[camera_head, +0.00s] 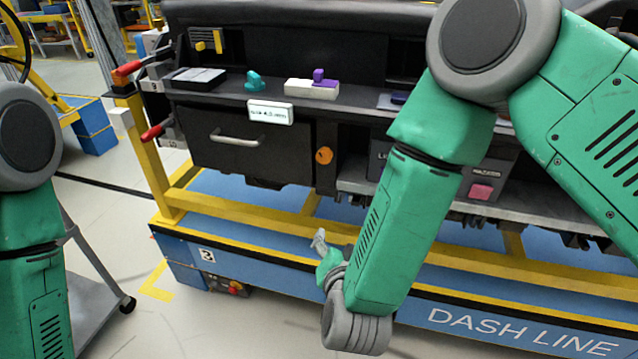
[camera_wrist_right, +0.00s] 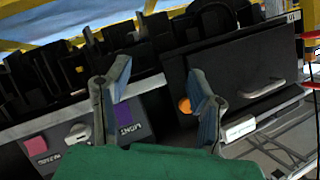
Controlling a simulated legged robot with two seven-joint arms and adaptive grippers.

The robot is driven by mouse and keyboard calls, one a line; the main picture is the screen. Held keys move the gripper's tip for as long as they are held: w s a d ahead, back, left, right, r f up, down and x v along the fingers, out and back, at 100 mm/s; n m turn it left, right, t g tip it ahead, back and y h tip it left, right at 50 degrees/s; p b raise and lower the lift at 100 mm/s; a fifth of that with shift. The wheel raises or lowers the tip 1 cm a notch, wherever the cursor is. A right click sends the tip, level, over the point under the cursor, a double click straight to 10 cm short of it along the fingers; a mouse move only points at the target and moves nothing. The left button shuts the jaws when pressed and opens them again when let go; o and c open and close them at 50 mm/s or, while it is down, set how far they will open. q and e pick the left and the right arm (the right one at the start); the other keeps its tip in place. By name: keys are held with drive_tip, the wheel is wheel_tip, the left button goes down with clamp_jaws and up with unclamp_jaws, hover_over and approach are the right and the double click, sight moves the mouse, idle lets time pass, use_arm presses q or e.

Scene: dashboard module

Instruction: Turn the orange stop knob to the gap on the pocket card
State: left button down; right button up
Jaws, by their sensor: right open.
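The orange stop knob (camera_head: 324,155) sits on a dark narrow panel right of the drawer. In the right wrist view the knob (camera_wrist_right: 184,105) shows just beside one finger. A white card with small dark marks (camera_head: 270,112) stands at the shelf edge above the drawer; it also shows in the right wrist view (camera_wrist_right: 240,129). Its marks are too small to read. My right gripper (camera_head: 319,242) is low in front of the dashboard, below the knob and apart from it. Its fingers (camera_wrist_right: 159,78) are spread and empty. My left arm shows at the left edge, its gripper out of view.
The drawer (camera_head: 250,158) has a grey handle. On the shelf lie a teal piece (camera_head: 254,81), a white and purple block (camera_head: 312,89) and a black box (camera_head: 198,78). A pink button (camera_head: 481,191) is right of my arm. A yellow rail (camera_head: 245,227) runs along the front.

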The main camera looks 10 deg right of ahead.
drive_tip(key=w+a+r+m+t+h+b, duration=0.2)
drive_tip(key=a+r+m, duration=0.1)
drive_tip(key=r, duration=0.1)
drive_tip(key=m+t+h+b, duration=0.1)
drive_tip(key=m+h+b, duration=0.1)
drive_tip(key=m+h, duration=0.15)
approach(323, 159)
drive_tip(key=shift+m, duration=0.45)
drive_tip(key=b+x, duration=0.1)
drive_tip(key=x, duration=0.7)
drive_tip(key=shift+w+b, duration=0.15)
drive_tip(key=shift+b, duration=0.15)
use_arm(q)
wheel_tip(323, 159, down, 8)
drive_tip(key=shift+r, duration=0.25)
use_arm(e)
drive_tip(key=shift+w+d, duration=0.3)
drive_tip(key=shift+w, duration=0.25)
clamp_jaws()
